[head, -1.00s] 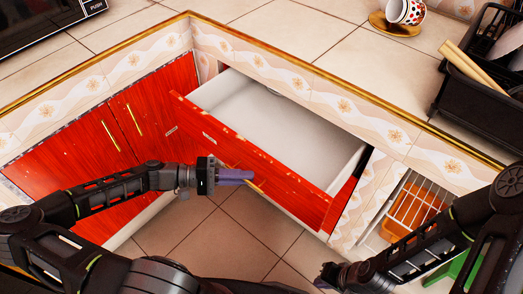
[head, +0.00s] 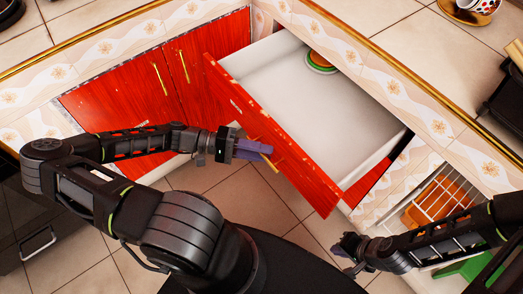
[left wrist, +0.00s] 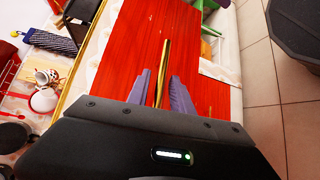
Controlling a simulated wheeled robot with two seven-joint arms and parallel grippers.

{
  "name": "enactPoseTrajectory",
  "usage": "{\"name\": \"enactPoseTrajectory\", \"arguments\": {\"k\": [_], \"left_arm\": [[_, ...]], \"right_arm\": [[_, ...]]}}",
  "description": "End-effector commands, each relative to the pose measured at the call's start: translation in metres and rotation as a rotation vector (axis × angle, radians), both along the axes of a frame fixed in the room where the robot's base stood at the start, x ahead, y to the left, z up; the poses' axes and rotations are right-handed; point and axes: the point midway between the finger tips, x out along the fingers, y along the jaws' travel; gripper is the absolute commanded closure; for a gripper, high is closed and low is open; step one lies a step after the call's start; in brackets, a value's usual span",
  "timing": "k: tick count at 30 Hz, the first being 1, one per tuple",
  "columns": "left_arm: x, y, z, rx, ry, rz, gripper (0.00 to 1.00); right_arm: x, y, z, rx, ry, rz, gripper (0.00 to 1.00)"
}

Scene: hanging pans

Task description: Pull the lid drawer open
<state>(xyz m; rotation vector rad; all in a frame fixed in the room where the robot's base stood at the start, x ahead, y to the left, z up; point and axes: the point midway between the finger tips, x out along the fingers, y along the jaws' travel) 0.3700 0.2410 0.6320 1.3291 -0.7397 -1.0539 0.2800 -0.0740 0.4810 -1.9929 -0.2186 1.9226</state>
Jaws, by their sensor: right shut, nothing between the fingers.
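The red-fronted drawer (head: 300,150) stands well open in the head view, with its pale interior showing. A round lid with a green and orange rim (head: 321,62) lies at its back. My left gripper (head: 258,149) is at the gold handle (head: 276,162) on the drawer front. In the left wrist view, the gold handle (left wrist: 163,70) lies between the two purple fingers (left wrist: 160,88); whether they press on it is unclear. My right gripper (head: 348,246) is shut and empty, low near the right cabinet.
Red cabinet doors (head: 160,80) with gold handles are shut at left. A wire rack (head: 436,200) with an orange thing is at right. A spotted cup (head: 478,6) stands on the counter. The tiled floor below the drawer is clear.

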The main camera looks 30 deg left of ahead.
Motion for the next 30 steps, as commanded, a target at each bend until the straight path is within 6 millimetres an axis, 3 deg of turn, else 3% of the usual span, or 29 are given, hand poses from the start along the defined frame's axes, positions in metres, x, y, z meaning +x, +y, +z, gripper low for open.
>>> {"name": "enactPoseTrajectory", "arguments": {"k": [12,24,30], "left_arm": [[-0.002,0.006,0.001,0.002,0.001,0.002,0.67],[-0.024,0.060,0.008,0.003,0.001,0.003,0.67],[-0.030,0.072,0.011,0.000,0.000,0.001,0.67]], "right_arm": [[0.000,0.000,0.000,0.000,0.000,0.000,1.00],[0.000,0.000,0.000,0.000,0.000,0.000,1.00],[0.000,0.000,0.000,0.000,0.000,0.000,1.00]]}}
